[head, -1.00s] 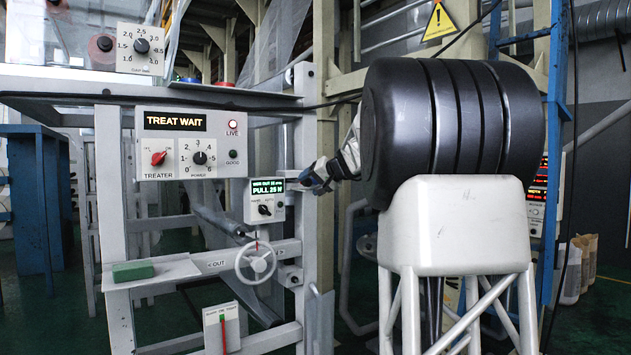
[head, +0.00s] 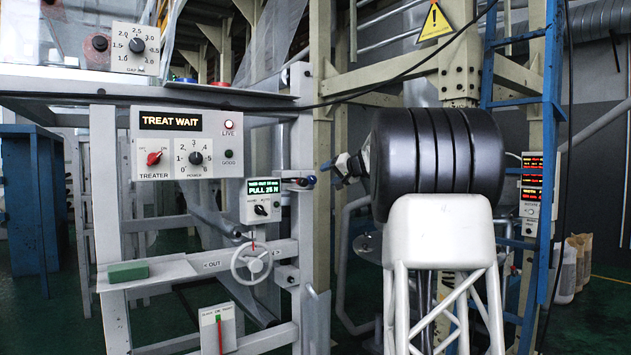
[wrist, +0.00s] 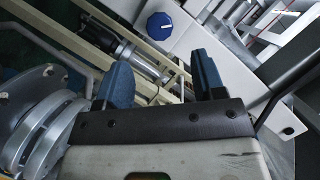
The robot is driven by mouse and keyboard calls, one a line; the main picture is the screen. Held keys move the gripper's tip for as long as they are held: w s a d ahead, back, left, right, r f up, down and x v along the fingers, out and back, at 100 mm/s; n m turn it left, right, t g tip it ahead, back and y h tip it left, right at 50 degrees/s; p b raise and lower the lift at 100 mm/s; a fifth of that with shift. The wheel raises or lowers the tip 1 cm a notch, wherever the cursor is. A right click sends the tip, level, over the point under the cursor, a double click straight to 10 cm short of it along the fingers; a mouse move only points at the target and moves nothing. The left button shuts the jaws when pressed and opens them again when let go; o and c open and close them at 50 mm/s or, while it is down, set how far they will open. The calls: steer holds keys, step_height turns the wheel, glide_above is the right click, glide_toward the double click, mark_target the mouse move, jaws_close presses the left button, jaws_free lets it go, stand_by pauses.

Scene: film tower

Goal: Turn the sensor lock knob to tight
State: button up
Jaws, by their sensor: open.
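A blue round knob (wrist: 160,25) with a pale mark sits on a light grey plate at the top of the wrist view. A small blue knob-like part (head: 307,181) shows in the head view on a bracket right of the PULL display; I take it to be the same knob. My gripper (wrist: 161,78) is open and empty, its two dark blue fingers well apart. The knob lies beyond the fingertips and is not touched. In the head view my gripper (head: 327,166) is just right of the bracket. I cannot read any tight label.
The PULL display box (head: 261,201) is left of the bracket, with a handwheel (head: 252,262) below. The treater panel (head: 187,144) is further left. An upright post (head: 322,210) stands close by. Metal rollers (wrist: 40,130) are at the left of the wrist view.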

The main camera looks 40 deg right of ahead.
mark_target(314, 179)
steer(key=shift+w, duration=0.15)
steer(key=shift+x, duration=3.75)
steer(key=c, duration=0.9)
